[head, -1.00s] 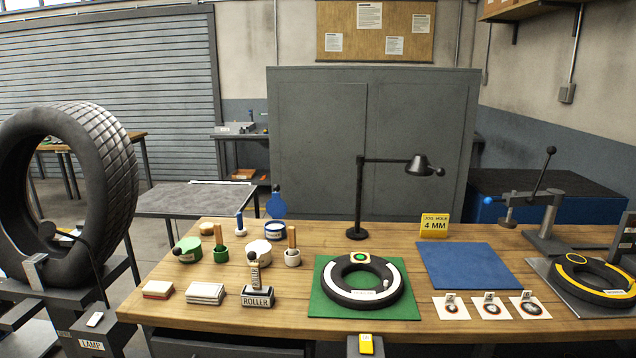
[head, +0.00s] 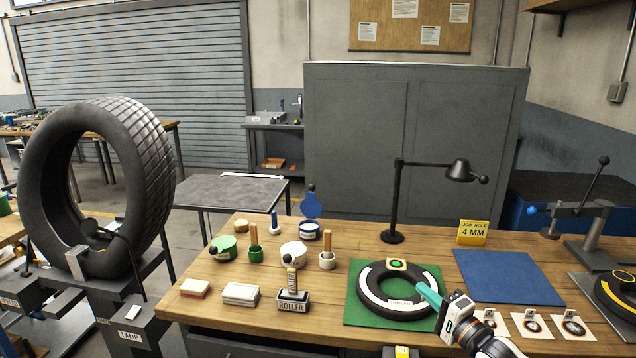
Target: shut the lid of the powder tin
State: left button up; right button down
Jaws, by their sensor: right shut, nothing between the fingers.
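My right gripper (head: 428,294) comes in from the lower right, with teal fingers shut and empty. It is over the right side of the tyre ring on the green mat, well to the right and nearer than the tin. My left gripper is out of view.
A tyre ring (head: 375,283) lies on the green mat.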

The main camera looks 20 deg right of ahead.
aim_at(311, 207)
jog(key=i, duration=1.8)
